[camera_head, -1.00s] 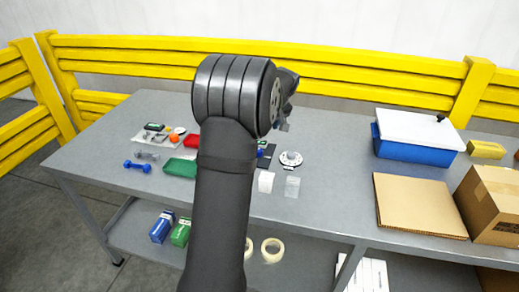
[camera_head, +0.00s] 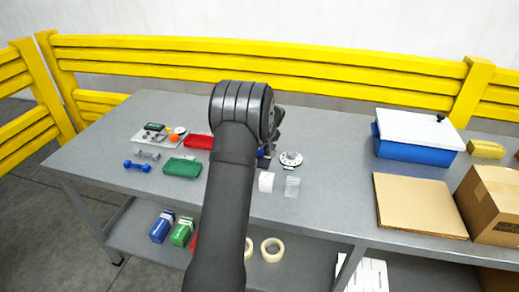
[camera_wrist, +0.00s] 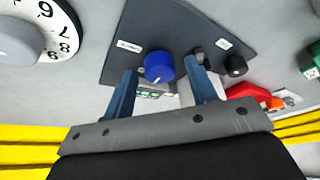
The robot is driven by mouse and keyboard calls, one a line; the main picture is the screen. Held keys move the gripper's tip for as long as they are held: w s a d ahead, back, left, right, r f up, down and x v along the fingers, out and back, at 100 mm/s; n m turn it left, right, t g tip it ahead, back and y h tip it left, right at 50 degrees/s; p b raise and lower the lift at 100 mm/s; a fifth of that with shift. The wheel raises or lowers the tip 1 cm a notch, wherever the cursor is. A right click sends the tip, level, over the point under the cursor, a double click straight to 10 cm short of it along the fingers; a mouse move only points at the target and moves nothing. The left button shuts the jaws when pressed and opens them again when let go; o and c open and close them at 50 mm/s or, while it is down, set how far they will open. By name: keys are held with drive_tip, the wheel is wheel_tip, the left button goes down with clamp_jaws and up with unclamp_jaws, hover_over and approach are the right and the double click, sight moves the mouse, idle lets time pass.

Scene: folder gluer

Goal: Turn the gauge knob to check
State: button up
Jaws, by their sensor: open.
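A dark panel (camera_wrist: 205,25) with two small white labels, too blurred to read, fills the upper middle of the wrist view. A round blue knob (camera_wrist: 159,66) with a white mark sits on it, and a smaller black knob (camera_wrist: 235,66) is to the right. I cannot tell by label which one is the gauge knob. My gripper (camera_wrist: 163,78) is open and empty, its two blue-grey fingers pointing toward the panel on either side of the blue knob. Contact is not visible. In the head view my arm hides most of the panel; the blue knob (camera_head: 262,153) barely shows.
A round white numbered dial (camera_wrist: 40,30) is left of the panel, also in the head view (camera_head: 291,159). A blue bin (camera_head: 415,153) and cardboard (camera_head: 417,203) are at right.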

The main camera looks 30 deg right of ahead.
drive_tip(key=c, duration=1)
drive_tip(key=shift+o, duration=0.2)
drive_tip(key=m+h, duration=0.1)
drive_tip(key=m, duration=0.3)
drive_tip(key=shift+a+h, duration=0.15)
drive_tip(key=shift+h, duration=0.25)
drive_tip(key=m, duration=0.2)
drive_tip(key=m+g+h, duration=0.1)
drive_tip(key=m, duration=0.2)
drive_tip(key=shift+w+a+h, duration=0.1)
drive_tip(key=shift+w+h, duration=0.05)
drive_tip(key=shift+h, duration=0.15)
drive_tip(key=m+g, duration=0.1)
drive_tip(key=m, duration=0.3)
drive_tip(key=shift+w+m+g+h, duration=0.1)
drive_tip(key=shift+m+g+h, duration=0.2)
drive_tip(key=shift+g+h, duration=0.1)
drive_tip(key=shift+m+g, duration=0.9)
drive_tip(key=shift+m, duration=1.3)
